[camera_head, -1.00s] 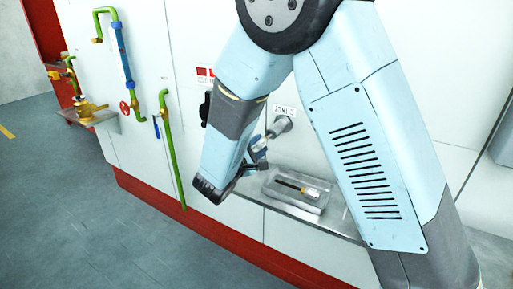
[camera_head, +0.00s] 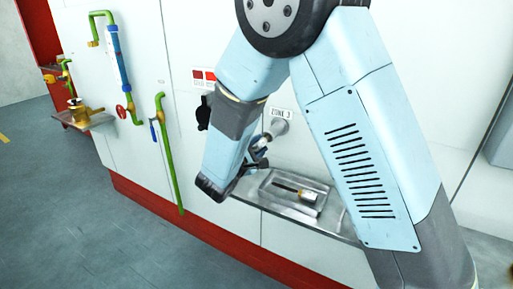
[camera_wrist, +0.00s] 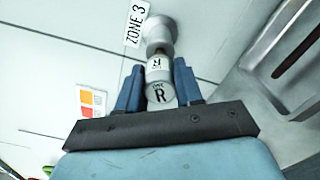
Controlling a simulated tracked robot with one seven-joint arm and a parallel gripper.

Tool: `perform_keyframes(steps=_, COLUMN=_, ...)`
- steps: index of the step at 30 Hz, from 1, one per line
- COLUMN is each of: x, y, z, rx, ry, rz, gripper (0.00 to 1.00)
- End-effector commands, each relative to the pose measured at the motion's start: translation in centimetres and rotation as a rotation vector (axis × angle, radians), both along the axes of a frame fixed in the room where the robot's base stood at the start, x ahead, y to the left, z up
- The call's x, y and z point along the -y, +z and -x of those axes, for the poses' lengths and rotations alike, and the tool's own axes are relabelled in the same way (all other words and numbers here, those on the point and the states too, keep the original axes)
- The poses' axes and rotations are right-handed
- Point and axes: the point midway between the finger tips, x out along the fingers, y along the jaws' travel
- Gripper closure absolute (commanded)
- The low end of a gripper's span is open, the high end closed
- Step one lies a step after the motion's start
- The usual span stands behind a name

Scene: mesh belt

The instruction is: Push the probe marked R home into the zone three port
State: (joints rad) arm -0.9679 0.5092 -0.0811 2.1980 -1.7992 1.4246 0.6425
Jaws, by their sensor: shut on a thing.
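The probe marked R (camera_wrist: 158,92) is a pale cylinder with a black R on its end. My gripper (camera_wrist: 158,82) is shut on it, with a blue finger on each side in the wrist view. The probe points at the round grey zone three port (camera_wrist: 159,30), beside the "ZONE 3" label (camera_wrist: 136,25). The port also shows in the head view (camera_head: 279,127). The probe's far end overlaps the port's mouth, and I cannot tell how deep it sits. In the head view my gripper (camera_head: 261,146) is partly hidden by my arm.
Below the port, a metal shelf (camera_head: 338,228) carries a shallow tray (camera_head: 267,184) with another probe (camera_head: 308,196), dark-rodded and pale-ended. Green and blue pipes (camera_head: 160,120) run down the wall on the left. A black handle (camera_head: 203,113) stands out left of the port.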

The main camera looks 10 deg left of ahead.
Motion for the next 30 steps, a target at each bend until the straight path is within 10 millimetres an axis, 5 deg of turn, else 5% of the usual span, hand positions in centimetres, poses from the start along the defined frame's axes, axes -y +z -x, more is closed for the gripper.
perform_keyframes(steps=20, x=0.5, y=0.0, z=-1.3, rx=0.0, ry=0.001, rz=0.0, gripper=0.91)
perform_keyframes(steps=21, x=0.5, y=0.0, z=-1.3, rx=0.0, ry=0.001, rz=0.0, gripper=0.63)
perform_keyframes(steps=30, x=0.5, y=0.0, z=-1.2, rx=0.0, ry=0.001, rz=0.0, gripper=0.35)
